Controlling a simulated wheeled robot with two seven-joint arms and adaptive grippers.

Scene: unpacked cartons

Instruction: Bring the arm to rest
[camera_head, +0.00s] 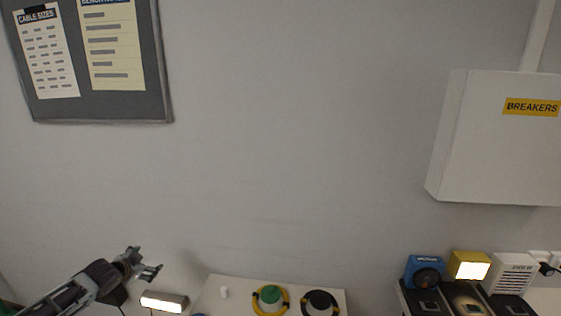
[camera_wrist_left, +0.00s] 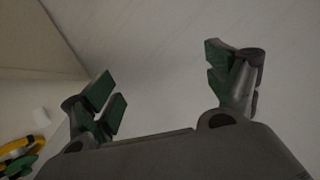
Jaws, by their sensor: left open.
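My left gripper (camera_head: 147,265) is raised at the lower left of the head view, in front of the bare wall. Its fingers are spread and nothing is between them. My right gripper is in neither view.
A white board (camera_head: 212,292) holds a yellow coil (camera_head: 256,301) and a black coil (camera_head: 334,304). A lit lamp (camera_head: 164,302) is beside my left gripper. A blue device (camera_head: 424,270) and yellow lamp (camera_head: 469,265) sit at the right, below the breaker box (camera_head: 495,150).

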